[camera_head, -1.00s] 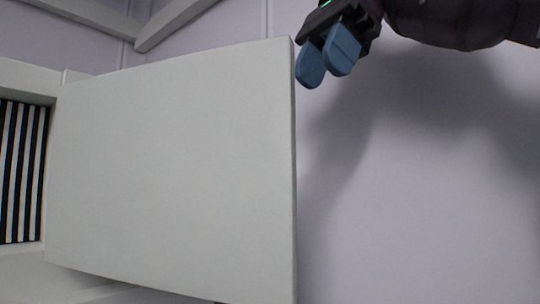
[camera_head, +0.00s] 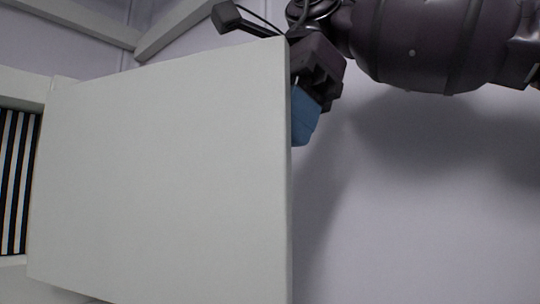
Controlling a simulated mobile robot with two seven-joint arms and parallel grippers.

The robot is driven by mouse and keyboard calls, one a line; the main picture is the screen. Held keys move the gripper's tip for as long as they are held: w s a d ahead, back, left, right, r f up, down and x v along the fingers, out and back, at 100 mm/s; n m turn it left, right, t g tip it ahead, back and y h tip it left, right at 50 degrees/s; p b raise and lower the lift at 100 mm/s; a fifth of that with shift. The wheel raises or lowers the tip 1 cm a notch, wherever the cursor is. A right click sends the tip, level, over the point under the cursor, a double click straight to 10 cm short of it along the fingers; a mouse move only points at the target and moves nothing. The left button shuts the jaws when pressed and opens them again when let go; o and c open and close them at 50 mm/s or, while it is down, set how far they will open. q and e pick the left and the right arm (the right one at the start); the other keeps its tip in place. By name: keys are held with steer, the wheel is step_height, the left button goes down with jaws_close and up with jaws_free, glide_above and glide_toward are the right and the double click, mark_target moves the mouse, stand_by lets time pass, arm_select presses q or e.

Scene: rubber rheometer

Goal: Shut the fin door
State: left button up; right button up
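The fin door (camera_head: 165,180) is a large pale panel standing open in the middle and left of the head view. Its left side is at the pale frame beside the black and white fins (camera_head: 18,180). My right gripper (camera_head: 304,118) comes in from the upper right and is at the door's free right edge, near its top. One blue fingertip shows just right of that edge; the rest of the fingers is hidden behind the door or overlapped. I cannot tell whether it touches the door or how far apart the fingers are. My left gripper is not in view.
A plain pale wall (camera_head: 430,220) fills the right side, with my arm's shadow on it. Grey beams (camera_head: 185,28) cross the upper left behind the door. The space right of the door, below my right arm, is clear.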

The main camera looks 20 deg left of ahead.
mark_target(272, 156)
steer(key=shift+x, duration=1.75)
steer(key=shift+d, duration=0.15)
jaws_close()
